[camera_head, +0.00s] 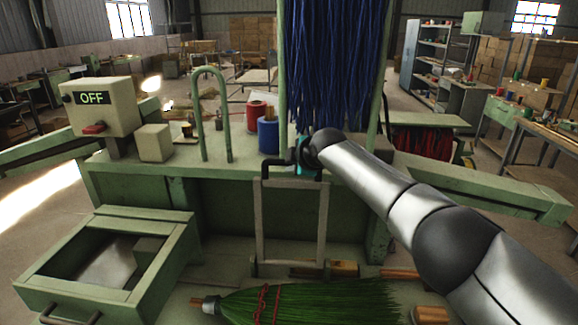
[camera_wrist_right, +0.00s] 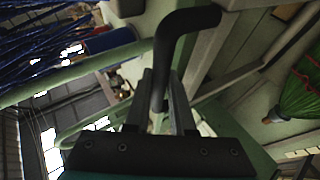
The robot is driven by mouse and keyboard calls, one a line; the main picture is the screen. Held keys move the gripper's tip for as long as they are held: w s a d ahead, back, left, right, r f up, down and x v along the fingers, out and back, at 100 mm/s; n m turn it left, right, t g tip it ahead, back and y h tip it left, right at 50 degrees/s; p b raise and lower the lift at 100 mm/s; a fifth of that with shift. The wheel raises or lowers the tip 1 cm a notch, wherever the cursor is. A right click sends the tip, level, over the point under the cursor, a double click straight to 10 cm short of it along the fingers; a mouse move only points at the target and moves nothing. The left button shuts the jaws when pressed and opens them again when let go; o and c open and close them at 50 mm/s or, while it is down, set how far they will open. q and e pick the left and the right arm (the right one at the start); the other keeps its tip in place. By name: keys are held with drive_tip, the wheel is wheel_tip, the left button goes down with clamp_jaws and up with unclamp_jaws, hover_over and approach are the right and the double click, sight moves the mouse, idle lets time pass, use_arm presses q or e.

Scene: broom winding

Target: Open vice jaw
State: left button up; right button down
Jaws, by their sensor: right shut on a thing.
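A black bent crank handle (camera_head: 273,164) sits at the front edge of the green workbench (camera_head: 180,168), above a pale upright frame (camera_head: 260,225). I cannot tell the vice jaw's opening from here. My right gripper (camera_head: 303,163) is at the crank, mostly hidden behind its own wrist in the head view. In the right wrist view, the gripper's two fingers (camera_wrist_right: 162,95) are shut on the dark crank handle (camera_wrist_right: 187,20), whose bend shows beyond the fingertips. My left gripper is in neither view.
A green broom (camera_head: 320,303) with red bindings lies below the frame. An open drawer (camera_head: 150,215) juts out at left. A control box (camera_head: 100,105) reads OFF. Red (camera_head: 257,114) and blue (camera_head: 268,135) spools stand behind; blue bristles (camera_head: 335,70) hang above.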

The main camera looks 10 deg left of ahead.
drive_tip(key=shift+f, duration=0.15)
drive_tip(key=c, duration=0.8)
unclamp_jaws()
drive_tip(key=shift+o, duration=0.2)
drive_tip(key=shift+s, duration=0.1)
drive_tip(key=v, duration=1.5)
drive_tip(key=shift+r+b, duration=0.25)
drive_tip(key=shift+b, duration=0.1)
